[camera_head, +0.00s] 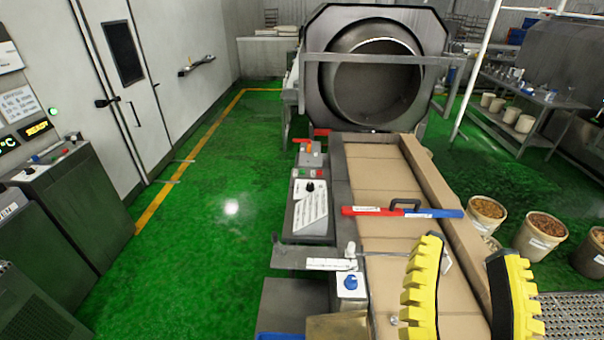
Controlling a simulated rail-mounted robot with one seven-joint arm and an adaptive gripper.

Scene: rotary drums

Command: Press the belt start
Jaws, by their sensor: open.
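My gripper (467,252) is at the lower right, its yellow ribbed fingers apart and empty over the near end of the tan belt (375,180). A grey control panel (311,212) stands along the belt's left side, with a black knob and small green and red buttons at its top. A box with a blue knob (350,282) is nearer, left of my gripper. A small grey box with an orange-red part (309,149) is beyond the panel. The labels are too small to read, so I cannot tell which control is the belt start. My gripper touches none of these controls.
A red and blue bar (370,211) with a black handle lies across the belt. A large drum (375,85) stands at the far end. Buckets (541,234) stand on the right. Green floor (215,220) is clear left of the panel.

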